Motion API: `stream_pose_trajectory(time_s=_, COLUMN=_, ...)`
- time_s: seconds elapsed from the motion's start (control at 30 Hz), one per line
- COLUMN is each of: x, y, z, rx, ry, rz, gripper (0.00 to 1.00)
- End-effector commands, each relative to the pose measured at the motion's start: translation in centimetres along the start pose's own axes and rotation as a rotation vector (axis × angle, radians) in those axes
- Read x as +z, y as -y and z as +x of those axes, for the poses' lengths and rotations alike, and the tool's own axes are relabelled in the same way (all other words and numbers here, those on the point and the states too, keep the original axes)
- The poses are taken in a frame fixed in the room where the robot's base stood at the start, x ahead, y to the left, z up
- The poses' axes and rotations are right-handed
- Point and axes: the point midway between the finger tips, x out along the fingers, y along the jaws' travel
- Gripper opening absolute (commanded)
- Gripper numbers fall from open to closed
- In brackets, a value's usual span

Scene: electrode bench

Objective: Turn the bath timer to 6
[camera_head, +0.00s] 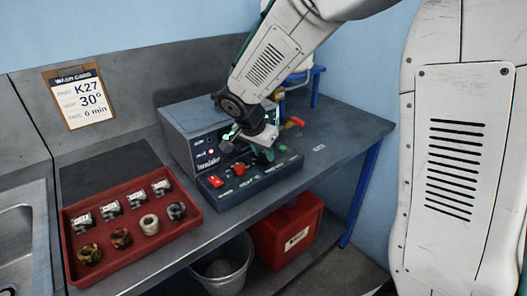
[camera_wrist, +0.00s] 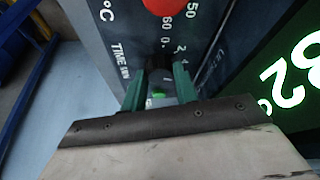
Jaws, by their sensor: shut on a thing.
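The bath timer is a dark knob (camera_wrist: 158,64) on the panel, beside the printed "TIME MIN" label. My gripper (camera_wrist: 159,75) is shut on this knob, with one green finger on each side. The numbers 0, 2 and 4 show around its far and right side; the fingers hide the rest, and I cannot read where the knob points. In the head view my gripper (camera_head: 268,155) reaches down to the sloped control panel (camera_head: 232,197), where it hides the knob. The wash card (camera_head: 85,95) on the wall reads K27, 30° and 6 min.
A red knob (camera_wrist: 166,5) with 50 and 60 marked beside it sits just beyond the timer. A green display (camera_wrist: 290,85) reads 32°. A red switch (camera_head: 216,182) is at the panel's left. A red tray (camera_head: 72,252) of small parts stands left of the panel.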

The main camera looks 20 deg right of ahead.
Motion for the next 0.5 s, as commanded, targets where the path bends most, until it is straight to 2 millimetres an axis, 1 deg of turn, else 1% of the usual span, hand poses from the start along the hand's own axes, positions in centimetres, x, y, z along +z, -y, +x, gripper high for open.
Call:
stream_pose_trajectory(time_s=0.2, x=-0.05, y=0.18, z=-0.03, rx=0.05, ry=-0.001, rz=0.126, gripper=0.07)
stream_pose_trajectory(time_s=0.5, x=-0.05, y=0.17, z=0.01, rx=0.09, ry=0.0, rz=0.217, gripper=0.07)
